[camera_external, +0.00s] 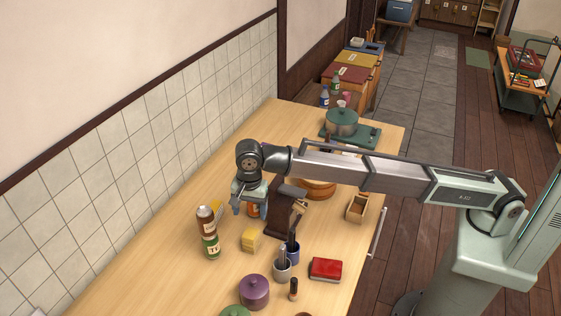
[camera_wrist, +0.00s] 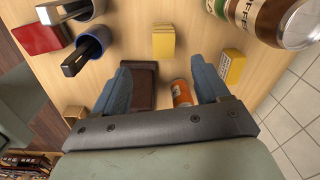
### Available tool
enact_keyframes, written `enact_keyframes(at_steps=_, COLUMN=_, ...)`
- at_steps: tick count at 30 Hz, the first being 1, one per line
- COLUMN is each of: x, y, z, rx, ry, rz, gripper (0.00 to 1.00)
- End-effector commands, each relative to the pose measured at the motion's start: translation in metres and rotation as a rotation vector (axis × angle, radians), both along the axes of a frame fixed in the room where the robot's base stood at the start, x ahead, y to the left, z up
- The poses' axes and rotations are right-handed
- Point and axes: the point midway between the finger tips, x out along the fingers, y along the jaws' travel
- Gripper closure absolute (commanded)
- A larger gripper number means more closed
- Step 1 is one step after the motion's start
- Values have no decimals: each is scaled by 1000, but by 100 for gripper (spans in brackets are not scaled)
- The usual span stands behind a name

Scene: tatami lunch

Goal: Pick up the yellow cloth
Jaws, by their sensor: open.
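The yellow cloth (camera_external: 250,239) looks like a small folded block lying on the wooden table, in front of my gripper in the external view. In the wrist view the yellow cloth (camera_wrist: 163,41) lies beyond the fingertips, roughly centred between them, and is clear of both. My gripper (camera_external: 242,207) hangs above the table, pointing down. In the wrist view my gripper (camera_wrist: 163,75) has its two blue-grey fingers wide apart, with nothing held between them.
A dark brown block (camera_wrist: 141,84) and an orange-labelled container (camera_wrist: 181,92) appear below the fingers. A yellow dotted box (camera_wrist: 232,66) and tall cans (camera_external: 208,235) stand left of the cloth externally. Cups with utensils (camera_external: 282,268), a purple pot (camera_external: 254,291) and a red item (camera_external: 326,269) are nearby.

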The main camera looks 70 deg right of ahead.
Motion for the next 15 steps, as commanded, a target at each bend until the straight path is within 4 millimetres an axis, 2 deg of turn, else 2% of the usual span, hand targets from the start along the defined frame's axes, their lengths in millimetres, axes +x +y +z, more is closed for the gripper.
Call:
enact_keyframes(at_steps=1, x=8, y=-7, z=-1, rx=4, ry=16, rz=-57, gripper=26)
enact_keyframes(at_steps=6, x=16, y=-19, z=-4, rx=9, ry=44, rz=-170, gripper=26)
enact_keyframes(at_steps=11, x=17, y=-21, z=-13, rx=9, ry=49, rz=-187, gripper=26)
enact_keyframes(at_steps=15, x=16, y=-21, z=-30, rx=8, ry=49, rz=-185, gripper=26)
